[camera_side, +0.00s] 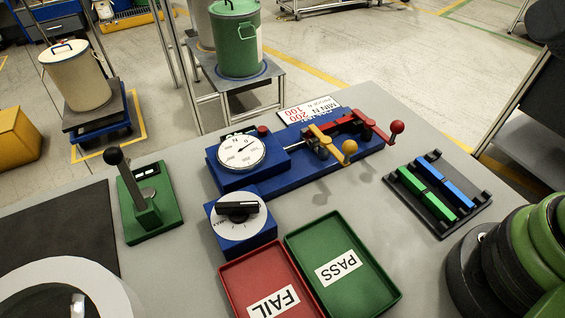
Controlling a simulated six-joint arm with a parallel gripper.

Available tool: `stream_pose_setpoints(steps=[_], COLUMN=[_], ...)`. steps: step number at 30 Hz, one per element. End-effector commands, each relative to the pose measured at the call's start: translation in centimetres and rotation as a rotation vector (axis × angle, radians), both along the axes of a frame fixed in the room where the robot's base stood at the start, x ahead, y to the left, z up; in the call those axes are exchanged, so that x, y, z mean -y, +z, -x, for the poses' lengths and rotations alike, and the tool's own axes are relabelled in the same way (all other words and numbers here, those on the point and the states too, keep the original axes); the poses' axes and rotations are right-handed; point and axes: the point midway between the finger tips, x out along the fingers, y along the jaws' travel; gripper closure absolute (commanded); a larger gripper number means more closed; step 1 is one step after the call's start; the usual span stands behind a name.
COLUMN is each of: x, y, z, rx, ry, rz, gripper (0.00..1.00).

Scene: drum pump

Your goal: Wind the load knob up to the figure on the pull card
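The load knob (237,208) is a black bar grip on a white round scale marked MAX, on top of a blue box (247,240) at the front middle of the bench. Nothing touches it. The pull card (313,106) is a white card lying at the bench's back edge behind the blue fixture. Its print is upside down, with red figures that look like 200 and 100, partly hidden. A round white gauge marked N (241,152) sits behind the knob on the blue fixture (290,160). My gripper is not in the frame.
A red-ball clamp (396,128) and yellow-ball clamp (349,147) stick up right of the gauge. A green lever box (150,205) stands left of the knob. FAIL (225,275) and PASS (300,235) trays lie in front. A rack (410,195) of green and blue bars is right.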

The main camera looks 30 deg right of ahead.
Motion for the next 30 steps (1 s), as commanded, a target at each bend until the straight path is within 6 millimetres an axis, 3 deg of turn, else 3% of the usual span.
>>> stream_pose_setpoints(steps=[5,8,12,16,23,27,30], x=[-0.7,-2.0,-5.1,-8.8,-17.1,-22.0,-24.6], y=[0.8,1.5,1.7,0.4,-4.9,-9.5,-12.5], z=[-1.6,-4.0,-8.1,-11.6,-15.5,-16.0,-15.6], rx=[-0.035,-0.079,-0.145,-0.201,-0.286,-0.329,-0.351], ry=[0.088,0.211,0.427,0.63,0.986,1.189,1.303], rz=[0.032,0.082,0.171,0.255,0.407,0.495,0.546], gripper=[0.62,0.62,0.62,0.62,0.62,0.62,0.62])
